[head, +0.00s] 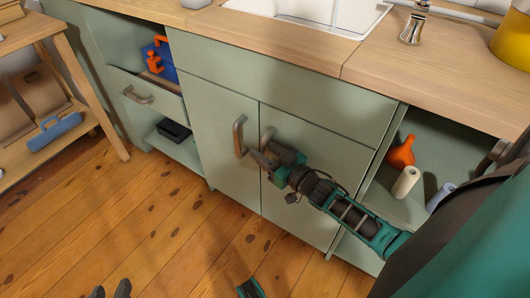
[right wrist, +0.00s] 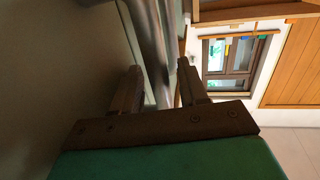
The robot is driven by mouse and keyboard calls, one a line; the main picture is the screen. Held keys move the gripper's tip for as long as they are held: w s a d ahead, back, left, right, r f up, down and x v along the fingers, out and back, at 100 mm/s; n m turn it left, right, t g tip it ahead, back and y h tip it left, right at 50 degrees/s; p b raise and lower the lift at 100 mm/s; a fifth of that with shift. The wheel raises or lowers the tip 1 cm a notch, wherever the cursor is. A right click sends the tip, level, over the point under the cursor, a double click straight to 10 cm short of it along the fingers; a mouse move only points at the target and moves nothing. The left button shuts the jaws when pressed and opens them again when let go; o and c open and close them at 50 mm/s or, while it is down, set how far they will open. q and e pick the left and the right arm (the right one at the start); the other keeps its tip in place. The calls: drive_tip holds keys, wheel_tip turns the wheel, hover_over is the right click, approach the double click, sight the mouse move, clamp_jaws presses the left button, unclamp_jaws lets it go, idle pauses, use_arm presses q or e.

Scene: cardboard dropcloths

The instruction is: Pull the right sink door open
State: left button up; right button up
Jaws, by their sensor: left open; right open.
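The right sink door (head: 325,165) is a pale green panel under the sink, and it looks closed. Its upright metal handle (head: 267,137) is near the door's left edge. My right gripper (head: 262,158) is at the lower part of this handle. In the right wrist view, my right gripper (right wrist: 160,72) is open, and the metal bar of the handle (right wrist: 150,35) runs between its two fingers. I cannot tell whether the fingers touch it. The fingertips of my left gripper (head: 111,291) show at the bottom edge of the head view, apart and empty, over the floor.
The left sink door (head: 220,145) is closed, with its handle (head: 239,136) close to my right gripper. On the right, an open cupboard holds an orange bottle (head: 402,152) and a cream roll (head: 406,182). A wooden worktop (head: 260,42) overhangs. The wooden floor (head: 190,240) before the doors is clear.

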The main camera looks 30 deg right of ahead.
clamp_jaws()
idle(0.3)
idle(0.3)
